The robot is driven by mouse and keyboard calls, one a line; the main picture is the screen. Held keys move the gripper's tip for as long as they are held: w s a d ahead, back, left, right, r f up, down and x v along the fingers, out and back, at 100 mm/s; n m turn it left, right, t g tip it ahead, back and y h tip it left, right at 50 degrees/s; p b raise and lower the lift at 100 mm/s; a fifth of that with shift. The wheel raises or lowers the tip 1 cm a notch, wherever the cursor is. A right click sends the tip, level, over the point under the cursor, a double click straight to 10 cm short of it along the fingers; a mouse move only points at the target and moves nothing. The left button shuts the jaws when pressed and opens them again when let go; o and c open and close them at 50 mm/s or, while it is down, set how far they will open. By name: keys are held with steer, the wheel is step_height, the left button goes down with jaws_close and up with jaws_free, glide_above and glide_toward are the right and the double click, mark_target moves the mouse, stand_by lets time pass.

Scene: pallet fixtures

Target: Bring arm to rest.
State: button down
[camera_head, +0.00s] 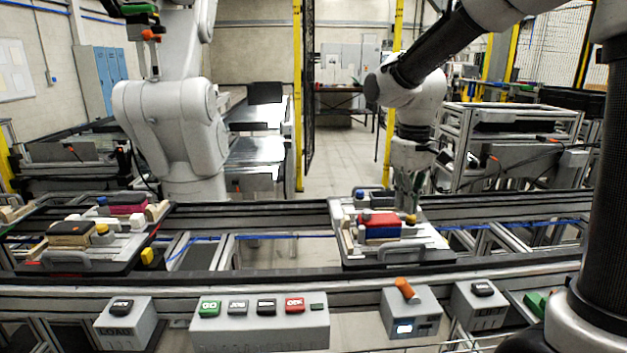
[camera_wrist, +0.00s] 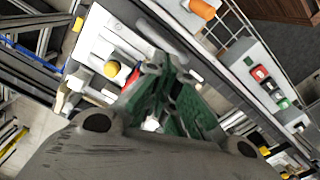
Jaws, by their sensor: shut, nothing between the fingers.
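My arm comes in from the upper right in the head view, and my gripper (camera_head: 408,196) hangs down over the right part of the right pallet fixture (camera_head: 437,247). In the wrist view my gripper (camera_wrist: 172,95) shows its green-padded fingers close together, shut and empty. A red and blue block stack (camera_head: 379,226) sits on that fixture, left of my gripper. A yellow knob (camera_wrist: 111,69) on the fixture shows beside the fingers in the wrist view. Whether the fingers touch anything on the fixture I cannot tell.
A left pallet fixture (camera_head: 57,264) holds more blocks. In front stand a button box (camera_head: 260,334), a grey box with an orange switch (camera_head: 411,317), and two small single-button boxes. A large white robot arm (camera_head: 172,120) stands behind the conveyor at left. Open floor shows behind, in the middle.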

steer(key=s+d+r+m+t, duration=0.2)
steer(key=s+d, duration=0.3)
steer(key=s, duration=0.4)
steer(key=s+d+r+m+t, duration=0.2)
steer(key=s+d, duration=0.4)
steer(key=s, duration=0.4)
steer(key=shift+s+d+r+t, duration=0.25)
steer(key=shift+s+r+t, duration=0.05)
steer(key=shift+r, duration=0.25)
